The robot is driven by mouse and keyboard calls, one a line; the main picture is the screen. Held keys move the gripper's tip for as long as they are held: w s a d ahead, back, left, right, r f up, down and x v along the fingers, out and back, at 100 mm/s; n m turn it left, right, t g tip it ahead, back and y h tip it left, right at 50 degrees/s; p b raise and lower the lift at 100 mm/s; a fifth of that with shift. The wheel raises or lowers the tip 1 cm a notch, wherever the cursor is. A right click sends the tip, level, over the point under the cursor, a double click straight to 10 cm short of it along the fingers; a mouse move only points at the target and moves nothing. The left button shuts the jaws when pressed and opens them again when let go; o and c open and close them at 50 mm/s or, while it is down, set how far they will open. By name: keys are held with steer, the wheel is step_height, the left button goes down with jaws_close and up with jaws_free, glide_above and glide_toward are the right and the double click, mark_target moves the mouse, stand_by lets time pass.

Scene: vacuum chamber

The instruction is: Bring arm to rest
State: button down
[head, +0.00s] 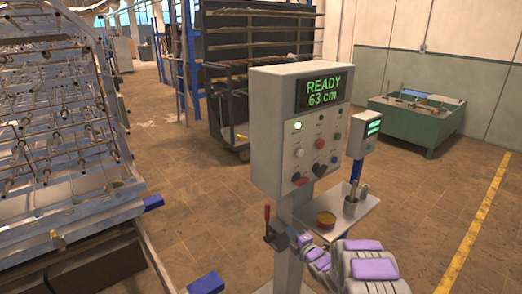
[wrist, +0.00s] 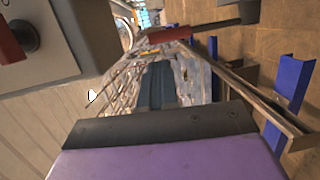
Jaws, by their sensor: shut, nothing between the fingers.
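My arm enters the head view from the bottom, with grey links and purple pads. My gripper (head: 305,241) is small and partly hidden there, close to the post under the control box (head: 284,130). It looks shut and empty. A red-handled lever (head: 267,213) sits on the post, just left of the gripper. In the wrist view the purple and dark body of my gripper fills the bottom, and a red handle (wrist: 168,35) shows beyond it. Whether the gripper touches the lever or post cannot be told.
The control box display reads READY 63 cm. A rack of metal rods (head: 50,130) stands left, with blue-ended rails near the floor. A small shelf (head: 345,215) holds a yellow-rimmed red item right of the post. A green bench (head: 415,120) stands back right. Floor is open between.

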steer(key=s+d+r+m+g+h, duration=0.4)
steer(key=s+r+m+h, duration=0.15)
steer(key=s+r, duration=0.25)
steer(key=s+d+r+m+g+h, duration=0.3)
steer(key=s+d+r+m+h, duration=0.1)
steer(key=s+r+m, duration=0.3)
steer(key=s+a+r+m+g, duration=0.2)
steer(key=s+a+m+g, duration=0.1)
steer(key=s, duration=1.2)
steer(key=s+a+r+m+g+y, duration=0.1)
steer(key=s+a+r+m+g, duration=0.1)
steer(key=s, duration=1.3)
steer(key=s+a+r+m+g+y, duration=0.1)
steer(key=s+a+m+g, duration=0.4)
steer(key=s, duration=1)
steer(key=shift+s+a+r+g, duration=0.15)
steer(key=shift+s+r+g, duration=0.2)
steer(key=shift+r, duration=0.5)
